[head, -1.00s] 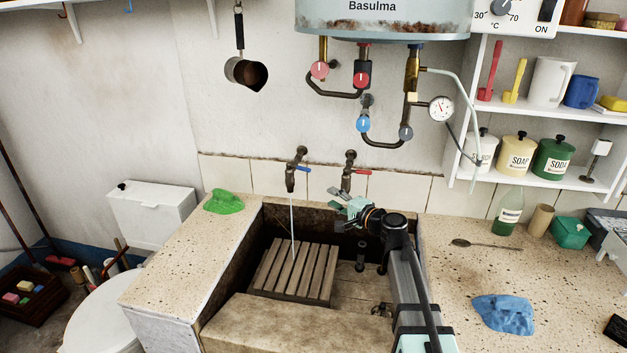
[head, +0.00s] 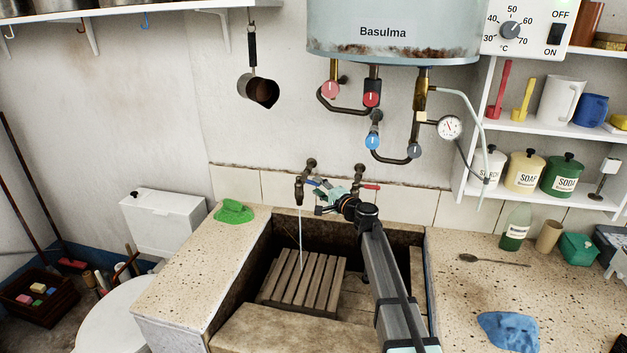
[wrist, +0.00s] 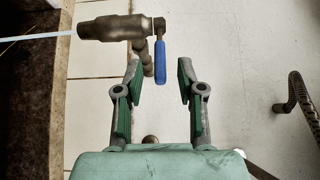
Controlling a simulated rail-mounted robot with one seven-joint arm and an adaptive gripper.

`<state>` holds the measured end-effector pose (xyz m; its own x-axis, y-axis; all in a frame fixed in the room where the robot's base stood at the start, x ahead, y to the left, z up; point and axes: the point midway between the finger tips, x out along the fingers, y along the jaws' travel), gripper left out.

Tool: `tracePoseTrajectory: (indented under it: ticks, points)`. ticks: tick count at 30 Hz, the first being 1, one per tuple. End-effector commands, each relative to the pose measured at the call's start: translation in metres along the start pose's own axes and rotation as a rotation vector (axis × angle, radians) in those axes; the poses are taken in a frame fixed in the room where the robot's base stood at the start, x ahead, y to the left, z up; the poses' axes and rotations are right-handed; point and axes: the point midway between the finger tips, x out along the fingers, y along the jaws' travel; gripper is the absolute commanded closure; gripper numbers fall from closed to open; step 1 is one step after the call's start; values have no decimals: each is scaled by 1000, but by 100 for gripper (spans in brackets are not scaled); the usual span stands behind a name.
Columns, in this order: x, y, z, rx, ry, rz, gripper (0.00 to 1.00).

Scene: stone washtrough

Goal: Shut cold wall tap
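The cold wall tap (head: 299,192) is a dark brass spout with a blue lever (head: 313,183). A thin stream of water (head: 300,240) runs from it into the trough. In the wrist view the tap body (wrist: 108,28) lies at the top, and its blue lever (wrist: 160,62) points down the picture. My gripper (wrist: 160,78) is open and empty. The lever's end appears between its two fingertips, with gaps on both sides; I cannot tell the depth. In the head view my gripper (head: 320,196) is just right of the cold tap, partly hiding the lever.
A second wall tap (head: 358,175) with a red lever (head: 371,187) is close on the right. The stone trough (head: 226,270) with a wooden slatted rack (head: 305,276) lies below. The boiler (head: 390,30) and its pipes hang above.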

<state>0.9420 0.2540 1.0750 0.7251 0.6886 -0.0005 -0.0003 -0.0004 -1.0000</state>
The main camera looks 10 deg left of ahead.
Motion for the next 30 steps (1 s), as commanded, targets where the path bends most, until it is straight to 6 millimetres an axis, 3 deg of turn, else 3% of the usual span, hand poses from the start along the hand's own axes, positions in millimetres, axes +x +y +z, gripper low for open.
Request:
tracePoseTrajectory:
  ticks: [1,6,19,23,30]
  points:
    - [11,-2,-1,0,-1,0,61]
    - [28,-2,-1,1,-1,-1,61]
    - [35,0,0,0,0,0,61]
    - [35,0,0,0,0,0,100]
    - [37,1,3,0,-8,-1,100]
